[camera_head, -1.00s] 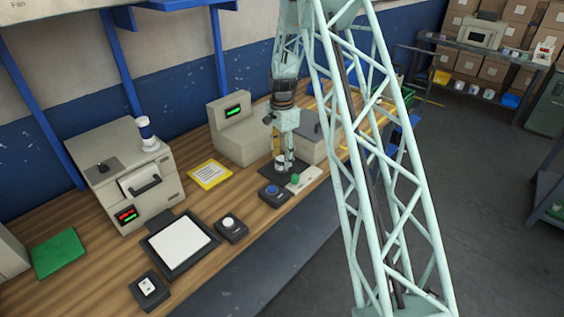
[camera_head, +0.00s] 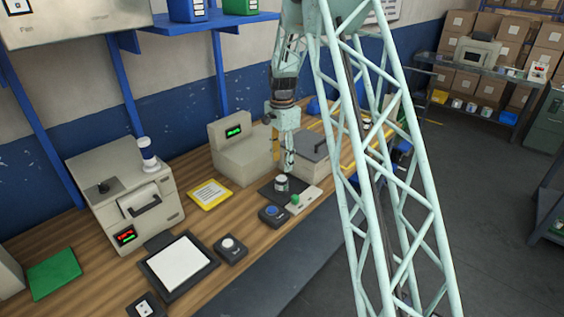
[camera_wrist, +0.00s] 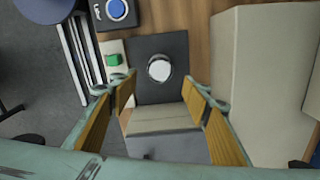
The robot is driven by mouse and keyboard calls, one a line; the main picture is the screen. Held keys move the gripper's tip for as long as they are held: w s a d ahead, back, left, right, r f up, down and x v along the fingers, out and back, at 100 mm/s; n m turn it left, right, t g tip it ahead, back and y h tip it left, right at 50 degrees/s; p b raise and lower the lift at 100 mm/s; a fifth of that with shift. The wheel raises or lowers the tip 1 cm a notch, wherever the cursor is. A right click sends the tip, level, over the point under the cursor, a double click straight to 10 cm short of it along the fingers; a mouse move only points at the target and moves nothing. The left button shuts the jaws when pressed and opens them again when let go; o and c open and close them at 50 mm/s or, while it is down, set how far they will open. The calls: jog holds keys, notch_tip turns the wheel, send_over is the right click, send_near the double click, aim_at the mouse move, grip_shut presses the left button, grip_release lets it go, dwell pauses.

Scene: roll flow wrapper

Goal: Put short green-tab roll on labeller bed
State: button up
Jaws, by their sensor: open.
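A small short roll (camera_head: 282,182) with a white top stands upright on a dark square bed (camera_head: 268,190) in front of a beige machine with a green display. In the wrist view the roll (camera_wrist: 160,69) sits near the middle of the dark bed (camera_wrist: 143,45). Its tab colour cannot be made out. My gripper (camera_head: 288,172) hangs just above the roll. In the wrist view my gripper (camera_wrist: 160,88) is open, its fingers wide apart on either side, with nothing between them.
A cream block with a green button (camera_head: 296,199) and a blue-button box (camera_head: 272,214) stand beside the bed. The beige display machine (camera_head: 238,150) is to the left, and a grey-lidded box (camera_head: 314,150) to the right. A yellow-bordered sheet (camera_head: 210,194) lies on the bench.

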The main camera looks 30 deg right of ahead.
dwell(0.4)
jog(key=s+a+r+n+t, duration=0.1)
jog(key=s+a+r+n, duration=0.3)
jog(key=s+r, duration=0.5)
jog(key=s+a+r+n, duration=0.1)
jog(key=s+a+r, duration=0.5)
jog(key=r, duration=0.4)
jog(key=s+a+r+n+t, duration=0.1)
jog(key=s+a+r+n, duration=0.2)
jog(key=s+a+r, duration=0.45)
jog(key=s+a+r+n, duration=0.2)
jog(key=s+n, duration=0.1)
jog(key=s, duration=0.8)
jog(key=s+a+r+n+t, duration=0.1)
jog(key=s+a+r+n, duration=0.1)
jog(key=s, duration=0.9)
jog(key=s+a+r+n, duration=0.2)
jog(key=s+n, duration=0.2)
jog(key=s, duration=0.7)
jog(key=shift+s+a+t, duration=0.3)
jog(key=shift+s+t, duration=0.05)
jog(key=shift+t, duration=0.05)
jog(key=shift+r, duration=0.1)
jog(key=shift+c, duration=0.3)
